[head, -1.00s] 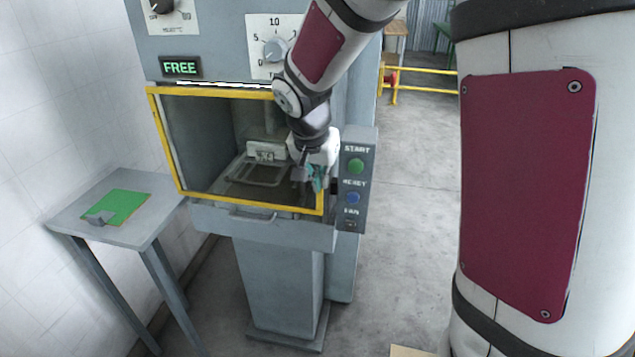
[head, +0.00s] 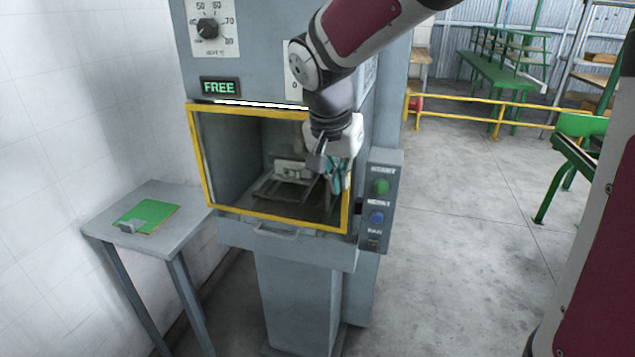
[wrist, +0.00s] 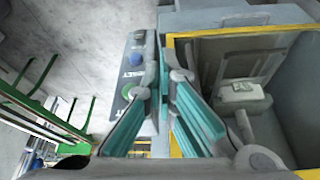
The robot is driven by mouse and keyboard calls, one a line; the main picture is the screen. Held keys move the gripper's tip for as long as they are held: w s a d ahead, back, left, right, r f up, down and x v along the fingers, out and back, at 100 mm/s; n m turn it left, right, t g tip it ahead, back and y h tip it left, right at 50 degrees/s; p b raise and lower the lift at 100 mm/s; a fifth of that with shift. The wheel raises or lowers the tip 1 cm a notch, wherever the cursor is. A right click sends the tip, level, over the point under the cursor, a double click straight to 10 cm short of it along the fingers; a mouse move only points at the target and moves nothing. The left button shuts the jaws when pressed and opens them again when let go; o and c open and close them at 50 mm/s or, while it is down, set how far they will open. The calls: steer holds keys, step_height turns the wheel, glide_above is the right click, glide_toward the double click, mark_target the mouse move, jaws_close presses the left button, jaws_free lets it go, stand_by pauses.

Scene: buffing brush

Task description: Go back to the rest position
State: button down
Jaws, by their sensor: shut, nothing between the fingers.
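My gripper (head: 338,178) hangs in front of the right part of the grey machine's yellow-framed opening, its fingers pointing down and shut with nothing between them. In the wrist view its teal-padded fingers (wrist: 165,92) come together over the machine's front, between the button panel and the opening. The machine's chamber (head: 235,150) is open at the front. Inside it sits a tray-like fixture (head: 275,188) with a small pale labelled block (head: 292,168), which also shows in the wrist view (wrist: 242,92).
The button panel (head: 379,205) is just right of my gripper. A grey side table (head: 100,228) at left holds a green board (head: 160,214) and a small grey piece (head: 130,226). A yellow rail (head: 470,100) and green benches stand behind.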

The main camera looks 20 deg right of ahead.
steer(key=s+a+r+n+t+y, duration=0.1)
steer(key=s+n, duration=0.3)
steer(key=s, duration=0.7)
steer(key=s+a+r+n+t+y, duration=0.1)
steer(key=s+n, duration=0.3)
steer(key=s, duration=0.7)
steer(key=shift+a+n+y, duration=0.4)
steer(key=shift+a+y, duration=0.1)
steer(key=shift+a, duration=0.15)
steer(key=shift+s+r, duration=0.1)
steer(key=shift+r, duration=0.05)
